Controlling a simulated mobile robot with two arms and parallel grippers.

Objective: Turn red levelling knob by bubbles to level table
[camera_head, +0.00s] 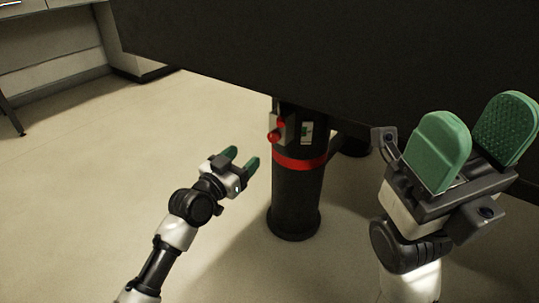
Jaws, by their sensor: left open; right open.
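The red levelling knob (274,136) sits on a small grey block on the left side of a black table leg. A second small red part shows just above it. A small pale panel with a green patch (307,132) is on the leg to the right of the knob; whether it holds a bubble is too small to tell. The dark table (250,50) spans the top. My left gripper (243,158) is open and empty, to the left of and below the knob, apart from it. My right gripper (477,143) is open and empty at the right, close to the camera.
The black leg (296,200) has a red band (300,162) and stands on a round foot on the pale floor. Another dark leg (355,146) is partly hidden behind. A cabinet (50,45) stands at the far left. The floor (100,180) at left is clear.

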